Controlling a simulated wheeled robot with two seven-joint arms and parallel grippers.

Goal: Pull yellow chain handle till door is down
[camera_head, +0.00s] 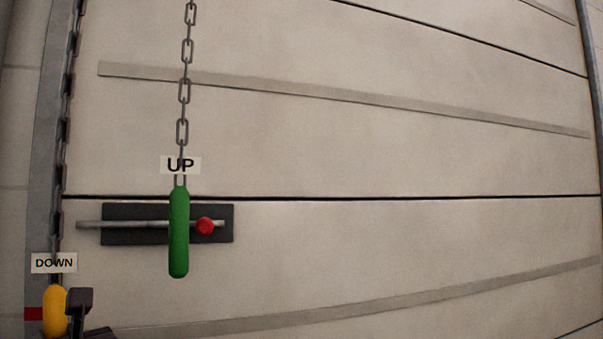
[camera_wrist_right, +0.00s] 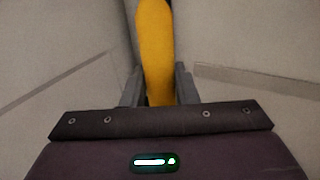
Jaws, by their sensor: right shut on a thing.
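The yellow chain handle (camera_head: 55,311) hangs at the lower left of the head view, under a chain and a "DOWN" label (camera_head: 54,263). My right gripper (camera_head: 70,312) is at the handle and is shut on it. In the right wrist view the yellow handle (camera_wrist_right: 155,55) stands upright between the two grey fingers (camera_wrist_right: 159,88). The door (camera_head: 380,160), beige with grey strips, fills most of the head view. Its bottom edge is out of view. My left gripper is not in view.
A green handle (camera_head: 179,235) hangs on a second chain (camera_head: 184,90) under an "UP" label (camera_head: 180,165). Behind it is a dark latch plate (camera_head: 120,211) with a bar and a red knob (camera_head: 205,226). A grey door frame (camera_head: 40,170) runs along the left.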

